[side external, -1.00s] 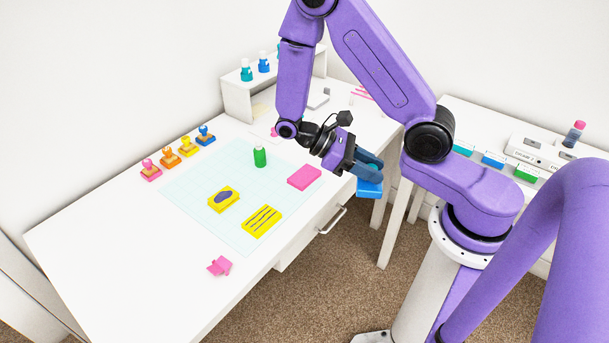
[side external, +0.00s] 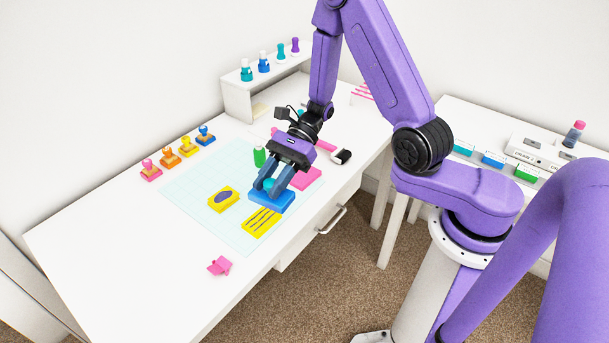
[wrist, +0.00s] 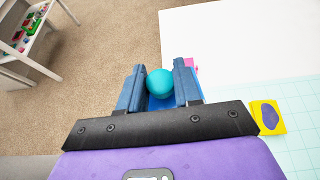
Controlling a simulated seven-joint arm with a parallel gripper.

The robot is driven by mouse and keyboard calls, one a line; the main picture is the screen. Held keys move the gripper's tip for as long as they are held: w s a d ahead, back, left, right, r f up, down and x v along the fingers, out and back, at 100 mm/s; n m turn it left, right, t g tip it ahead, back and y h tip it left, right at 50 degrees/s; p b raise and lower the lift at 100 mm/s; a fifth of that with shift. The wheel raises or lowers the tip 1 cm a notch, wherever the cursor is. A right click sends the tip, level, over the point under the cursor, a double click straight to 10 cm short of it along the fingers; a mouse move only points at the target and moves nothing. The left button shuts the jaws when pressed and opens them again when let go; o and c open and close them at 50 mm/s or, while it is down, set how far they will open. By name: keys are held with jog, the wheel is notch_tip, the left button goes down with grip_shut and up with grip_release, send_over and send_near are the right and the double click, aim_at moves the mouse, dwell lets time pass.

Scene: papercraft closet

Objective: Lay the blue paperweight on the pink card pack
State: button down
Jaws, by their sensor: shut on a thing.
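My gripper (side external: 272,188) is shut on the teal round knob of the blue paperweight (side external: 272,203). In the wrist view the teal knob sits between my two fingers (wrist: 160,84), with part of the blue base below it. The pink card pack (side external: 308,178) lies on the mat's right edge, partly hidden behind my gripper. In the side view the paperweight is in front and to the left of the pink pack. I cannot tell how high it is above the table.
A yellow pack with a dark oval (side external: 223,200) and a yellow pack with stripes (side external: 261,223) lie close to the paperweight. Several stamps (side external: 186,147) line the left back.

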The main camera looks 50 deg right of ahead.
jog(key=w+d+f+m+t+h, duration=0.3)
jog(key=w+d+m+t+h, duration=0.2)
jog(key=w+d+m+t, duration=0.5)
jog(key=s+d+f+m+t+h, duration=0.1)
jog(key=d+f+m+t+h, duration=0.25)
jog(key=d+m+h, duration=0.8)
jog(key=shift+s+d+f+n+y, duration=0.1)
jog(key=shift+d+f+n+y, duration=0.2)
jog(key=shift+f, duration=1)
jog(key=shift+d+f+n+y, duration=0.15)
jog(key=shift+f+n+y, duration=0.25)
jog(key=shift+f, duration=0.85)
jog(key=shift+s+d+f+n+y, duration=0.1)
jog(key=shift+d+f+n+y, duration=0.25)
jog(key=shift+f, duration=0.95)
jog(key=shift+a+f, duration=0.1)
jog(key=shift+a, duration=0.05)
jog(key=c, duration=0.8)
grip_release()
jog(key=shift+o, duration=0.2)
